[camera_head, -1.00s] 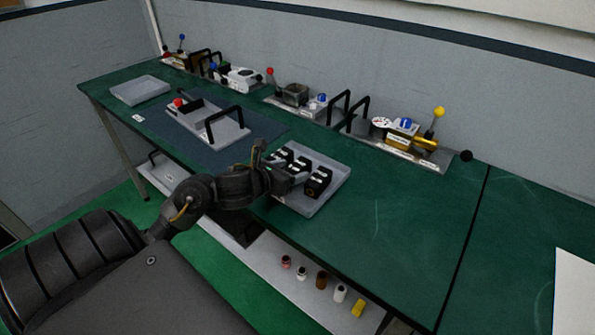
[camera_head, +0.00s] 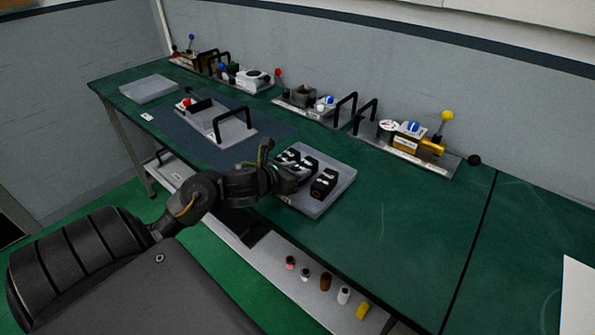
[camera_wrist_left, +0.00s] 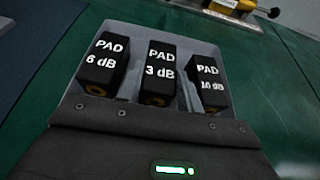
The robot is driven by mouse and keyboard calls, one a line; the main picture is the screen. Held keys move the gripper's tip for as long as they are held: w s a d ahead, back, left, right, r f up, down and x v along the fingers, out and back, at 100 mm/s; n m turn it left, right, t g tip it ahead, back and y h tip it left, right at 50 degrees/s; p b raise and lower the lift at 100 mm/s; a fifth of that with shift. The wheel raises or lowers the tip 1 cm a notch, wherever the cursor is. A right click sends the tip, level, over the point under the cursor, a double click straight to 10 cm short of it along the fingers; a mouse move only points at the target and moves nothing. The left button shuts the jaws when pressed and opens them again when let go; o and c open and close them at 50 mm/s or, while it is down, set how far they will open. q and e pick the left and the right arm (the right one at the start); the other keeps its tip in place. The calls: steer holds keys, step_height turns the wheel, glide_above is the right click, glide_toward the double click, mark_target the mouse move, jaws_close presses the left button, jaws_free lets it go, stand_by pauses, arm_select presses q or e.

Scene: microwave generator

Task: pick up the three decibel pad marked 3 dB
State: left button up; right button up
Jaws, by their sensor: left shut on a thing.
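The pad marked 3 dB (camera_wrist_left: 160,72) is a black block with white lettering, the middle one of three in the left wrist view. The pad marked 6 dB (camera_wrist_left: 102,62) stands to its left and a pad with a less clear label (camera_wrist_left: 209,84) to its right. All three are in a grey tray (camera_head: 311,208). My left gripper (camera_head: 293,173) reaches into the tray and is shut on the 3 dB pad, with a finger along each side. I cannot tell whether the pad is clear of the tray floor. My right gripper is not in view.
A grey holder with a black handle (camera_head: 222,128) and an empty grey tray (camera_head: 150,88) are further left on the green table (camera_head: 405,215). Fixtures with coloured knobs line the wall, including a gold one (camera_head: 405,142). The table right of the pad tray is clear.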

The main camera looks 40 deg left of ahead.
arm_select(q)
step_height(320, 180, up, 3)
steer(key=shift+r+p, duration=0.1)
steer(key=shift+p, duration=0.5)
steer(key=s+a+r+p, duration=0.3)
steer(key=s+r+p, duration=0.6)
steer(key=s+p, duration=0.4)
steer(key=shift+s+a, duration=0.2)
steer(key=shift+s, duration=0.1)
